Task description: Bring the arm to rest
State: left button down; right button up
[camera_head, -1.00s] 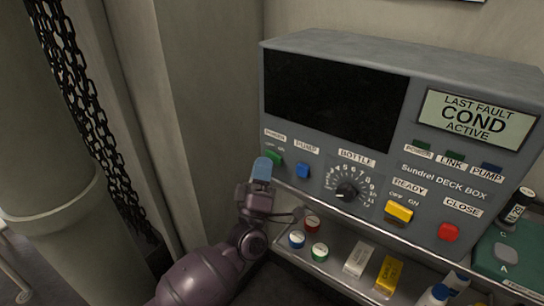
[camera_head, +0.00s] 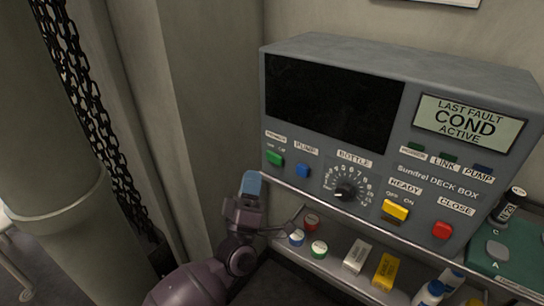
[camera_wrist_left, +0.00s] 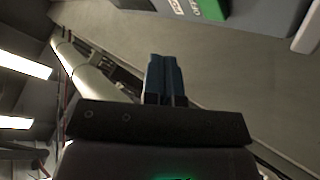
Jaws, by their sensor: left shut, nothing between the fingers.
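My left gripper (camera_head: 251,184) points up in the head view, just left of the grey deck box (camera_head: 400,134). Its blue fingers are shut and empty, apart from the box's face. The shut fingers also show in the left wrist view (camera_wrist_left: 164,78). My left arm comes in from the bottom. The box's green power switch (camera_head: 274,158) is up and right of the fingertips, with the blue pump button (camera_head: 302,170) beside it. My right gripper is not in view.
A pale pipe (camera_head: 62,215) and a hanging chain (camera_head: 95,110) stand left. A green case (camera_head: 510,262) is at right.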

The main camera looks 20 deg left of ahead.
pick_arm(q)
jog(key=shift+s, duration=0.1)
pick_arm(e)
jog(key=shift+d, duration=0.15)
pick_arm(q)
jog(key=w+d+f+m+g+h, duration=0.1)
jog(key=d+m+g+h, duration=0.3)
jog(key=m+h, duration=0.5)
notch_tip(320, 180, down, 8)
jog(key=s+r+m+g+y, duration=0.1)
jog(key=s+m+g+y, duration=0.15)
jog(key=m+g, duration=0.25)
jog(key=s+a+f+g+y, duration=0.3)
jog(key=s+a+f, duration=0.3)
jog(key=s+f, duration=0.3)
jog(key=s+a+f+g+y, duration=0.3)
jog(key=s+a+f, duration=0.4)
jog(key=s, duration=0.7)
notch_tip(320, 180, down, 2)
jog(key=shift+s+a+f+n+g, duration=0.15)
jog(key=shift+s+a+n+g, duration=0.15)
jog(key=shift+g, duration=0.2)
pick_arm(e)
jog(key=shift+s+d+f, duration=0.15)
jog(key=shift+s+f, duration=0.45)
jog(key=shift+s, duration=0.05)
